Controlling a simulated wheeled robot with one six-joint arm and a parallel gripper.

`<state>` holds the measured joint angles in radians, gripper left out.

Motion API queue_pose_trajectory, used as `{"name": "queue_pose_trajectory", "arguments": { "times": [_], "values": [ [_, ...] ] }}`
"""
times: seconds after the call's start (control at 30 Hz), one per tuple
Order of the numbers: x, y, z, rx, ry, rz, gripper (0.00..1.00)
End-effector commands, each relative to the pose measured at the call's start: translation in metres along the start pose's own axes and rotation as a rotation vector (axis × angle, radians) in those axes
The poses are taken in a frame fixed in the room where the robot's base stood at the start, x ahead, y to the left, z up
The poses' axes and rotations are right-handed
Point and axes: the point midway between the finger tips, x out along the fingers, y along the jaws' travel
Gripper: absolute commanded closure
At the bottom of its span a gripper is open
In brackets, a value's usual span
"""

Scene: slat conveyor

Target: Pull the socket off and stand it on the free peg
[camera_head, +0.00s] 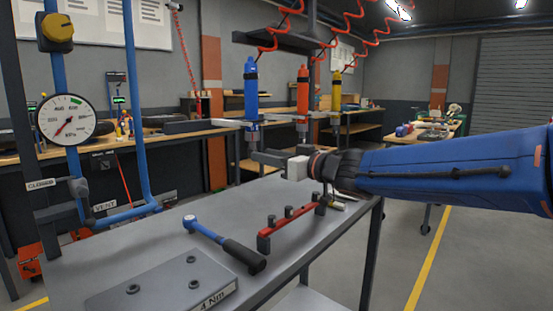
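A blue hanging power tool (251,90) points straight down, with a dark socket (253,140) at its lower end. My gripper (258,155) reaches in from the right, its fingers level and at the socket's height. The fingertips overlap the socket's lower end in this view; whether they touch or close around it I cannot tell. A red rail (290,225) on the bench carries several dark upright pieces, which look like sockets or pegs. Which peg is free is too small to tell.
An orange tool (303,90) and a yellow tool (337,90) hang to the right. A torque wrench (225,244) and a plate marked 4 Nm (165,286) lie on the grey bench (165,232). Blue pipes with a pressure gauge (67,119) stand at left.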

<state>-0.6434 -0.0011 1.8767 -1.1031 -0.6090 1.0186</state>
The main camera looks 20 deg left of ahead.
Motion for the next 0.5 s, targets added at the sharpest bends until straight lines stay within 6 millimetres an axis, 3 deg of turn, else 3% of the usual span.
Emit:
{"name": "queue_pose_trajectory", "arguments": {
  "times": [0.5],
  "values": [
    [0.039, 0.000, 0.000, 0.000, 0.000, 0.000, 0.67]
  ]
}}
